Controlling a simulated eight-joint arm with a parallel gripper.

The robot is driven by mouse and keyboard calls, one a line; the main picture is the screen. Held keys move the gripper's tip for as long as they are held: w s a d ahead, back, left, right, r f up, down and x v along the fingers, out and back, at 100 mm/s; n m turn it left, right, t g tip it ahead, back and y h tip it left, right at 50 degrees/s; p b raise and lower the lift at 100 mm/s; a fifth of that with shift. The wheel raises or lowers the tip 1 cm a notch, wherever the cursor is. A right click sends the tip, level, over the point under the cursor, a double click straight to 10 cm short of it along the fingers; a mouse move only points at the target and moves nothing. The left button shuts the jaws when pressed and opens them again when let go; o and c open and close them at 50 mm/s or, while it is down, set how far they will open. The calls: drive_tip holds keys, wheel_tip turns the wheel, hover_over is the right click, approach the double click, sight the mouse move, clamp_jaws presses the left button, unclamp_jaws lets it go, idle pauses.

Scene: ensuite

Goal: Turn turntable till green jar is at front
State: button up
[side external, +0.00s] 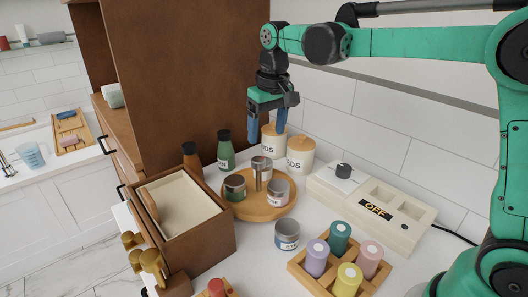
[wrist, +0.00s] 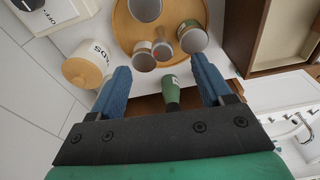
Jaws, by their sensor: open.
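The round wooden turntable (side external: 240,209) stands on the white counter with a central post (side external: 259,181). The green jar (side external: 235,187) is at its left in the side view. A pale pink-toned jar (side external: 277,191) is at the right, and a white-labelled jar (side external: 262,167) is at the back. In the wrist view the turntable (wrist: 124,32) is ahead of the fingers, with the apparent green jar (wrist: 192,38) right of the post. My gripper (side external: 267,136) is open and empty, pointing down, above and behind the turntable, apart from it.
A green bottle (side external: 226,149) and brown bottle (side external: 190,156) stand behind left. Wooden-lidded canisters (side external: 300,154) are behind right. An open box (side external: 210,243) is close on the left. A loose jar (side external: 287,235) and crate of coloured jars (side external: 318,287) are in front.

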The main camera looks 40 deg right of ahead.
sight(259, 159)
drive_tip(key=shift+w+f+g, duration=0.25)
drive_tip(key=shift+w+f, duration=0.15)
drive_tip(key=shift+w, duration=0.2)
drive_tip(key=shift+w+f+g, duration=0.25)
drive_tip(key=shift+w+f, duration=0.1)
drive_tip(key=shift+w, duration=0.2)
drive_tip(key=shift+w+f, duration=0.3)
drive_tip(key=shift+f, duration=2.8)
clamp_jaws()
